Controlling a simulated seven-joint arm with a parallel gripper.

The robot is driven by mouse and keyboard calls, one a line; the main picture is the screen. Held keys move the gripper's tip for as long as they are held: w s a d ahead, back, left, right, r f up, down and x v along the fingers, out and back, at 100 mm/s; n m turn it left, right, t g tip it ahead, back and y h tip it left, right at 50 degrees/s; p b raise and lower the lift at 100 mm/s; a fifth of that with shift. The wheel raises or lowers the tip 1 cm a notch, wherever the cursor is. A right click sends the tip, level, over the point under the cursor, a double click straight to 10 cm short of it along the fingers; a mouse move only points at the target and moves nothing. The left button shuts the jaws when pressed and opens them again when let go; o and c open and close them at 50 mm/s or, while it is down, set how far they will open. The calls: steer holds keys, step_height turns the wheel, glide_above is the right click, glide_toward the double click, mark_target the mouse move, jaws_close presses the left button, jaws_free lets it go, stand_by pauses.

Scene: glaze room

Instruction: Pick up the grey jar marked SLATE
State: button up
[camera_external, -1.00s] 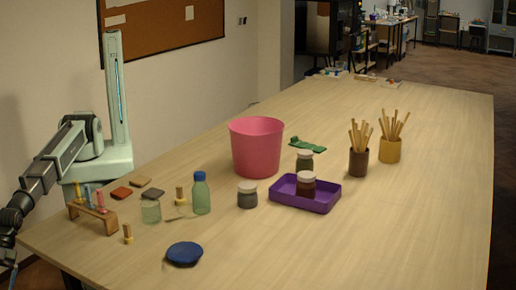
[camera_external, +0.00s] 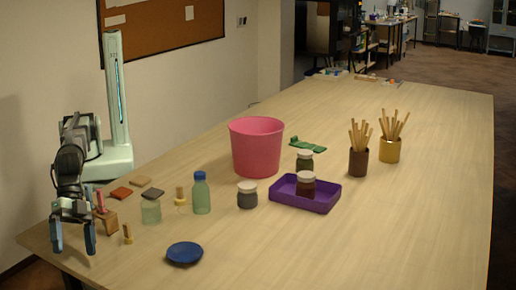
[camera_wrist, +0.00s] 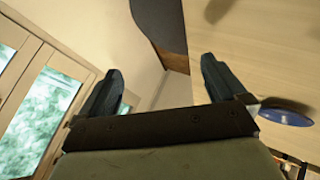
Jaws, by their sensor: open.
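A grey jar (camera_external: 247,197) with a white lid stands upright on the table, left of the purple tray. A grey-green jar (camera_external: 305,163) with a white lid stands behind the tray, partly hidden by a dark red-brown jar (camera_external: 306,189) in the tray. No marking is readable on any jar, so I cannot tell which one says SLATE. My gripper (camera_external: 73,238) is open and empty at the table's near left corner, far left of the jars. Its spread fingers also show in the wrist view (camera_wrist: 162,68), with no jar between them.
A blue dish (camera_external: 184,253), a green bottle (camera_external: 201,194) and a glass jar (camera_external: 151,211) stand between my gripper and the jars. A pink bucket (camera_external: 256,147) is behind the grey jar. A wooden rack (camera_external: 108,220) is right beside my gripper.

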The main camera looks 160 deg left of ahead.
steer(key=s+a+r+n+g+y, duration=0.1)
steer(key=a, duration=0.7)
steer(key=s+a+r+n+g, duration=0.1)
steer(key=a+n, duration=0.1)
steer(key=a, duration=0.6)
step_height(320, 180, up, 7)
steer(key=n+g+h, duration=0.1)
steer(key=n+g, duration=0.6)
glide_above(247, 185)
steer(key=f, duration=0.7)
steer(key=shift+s+a, duration=0.15)
steer(key=shift+s, duration=0.2)
steer(key=shift+w+f, duration=0.2)
steer(key=shift+f, duration=1.3)
steer(key=shift+w+f, duration=0.15)
steer(key=shift+f, duration=1.3)
steer(key=shift+c, duration=0.4)
steer(key=c, duration=1.2)
steer(key=shift+c, duration=0.2)
